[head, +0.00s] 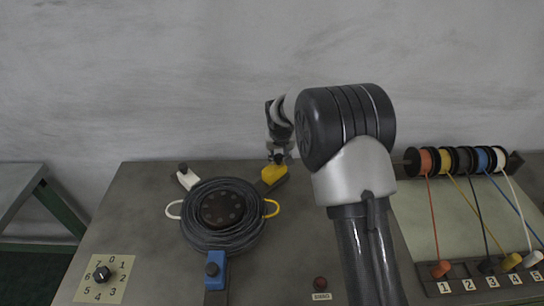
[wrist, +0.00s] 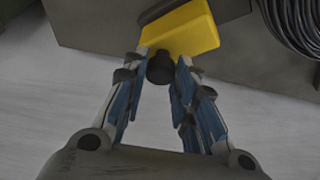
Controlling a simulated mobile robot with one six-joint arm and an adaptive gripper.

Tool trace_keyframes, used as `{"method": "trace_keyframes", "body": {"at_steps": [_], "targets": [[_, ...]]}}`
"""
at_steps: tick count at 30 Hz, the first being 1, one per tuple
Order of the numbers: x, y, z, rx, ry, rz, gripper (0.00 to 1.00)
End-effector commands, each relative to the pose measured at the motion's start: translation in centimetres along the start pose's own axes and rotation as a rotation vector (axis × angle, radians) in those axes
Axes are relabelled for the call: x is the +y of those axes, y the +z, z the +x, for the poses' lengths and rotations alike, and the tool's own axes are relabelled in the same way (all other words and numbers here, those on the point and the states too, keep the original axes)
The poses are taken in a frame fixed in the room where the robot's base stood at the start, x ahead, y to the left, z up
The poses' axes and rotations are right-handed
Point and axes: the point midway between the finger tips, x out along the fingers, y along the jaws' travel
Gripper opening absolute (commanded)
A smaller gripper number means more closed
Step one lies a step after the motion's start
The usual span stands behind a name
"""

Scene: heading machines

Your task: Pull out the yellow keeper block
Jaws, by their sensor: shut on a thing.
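The yellow keeper block (head: 272,176) sits at the upper right of the coiled cable, on a dark rail or slot on the machine top. It has a dark knob on its outer end. In the wrist view the yellow keeper block (wrist: 183,30) is at the top centre, with its black knob (wrist: 160,68) between the fingertips. My gripper (wrist: 160,72) is shut on the knob. In the head view my gripper (head: 277,152) reaches down at the knob from behind, and the arm hides part of the machine top.
The black coil (head: 190,222) has white and yellow loops. A white block (head: 187,178) and a blue block (head: 215,270) stand around it. A numbered dial (head: 101,274) is at front left. Coloured spools (head: 465,160) with strands to numbered plugs are at right. A wall rises behind.

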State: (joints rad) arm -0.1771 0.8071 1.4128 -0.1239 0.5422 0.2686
Motion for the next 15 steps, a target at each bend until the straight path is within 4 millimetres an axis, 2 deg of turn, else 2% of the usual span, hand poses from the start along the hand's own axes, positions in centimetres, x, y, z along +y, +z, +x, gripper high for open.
{"method": "trace_keyframes", "body": {"at_steps": [8, 9, 15], "targets": [[0.47, -0.38, 0.1, 0.008, 0.003, -0.002, 0.0], [0.48, -0.4, 0.09, 0.009, 0.003, -0.002, 0.28], [0.42, -0.35, 0.08, 0.008, 0.002, -0.001, 0.41]]}}
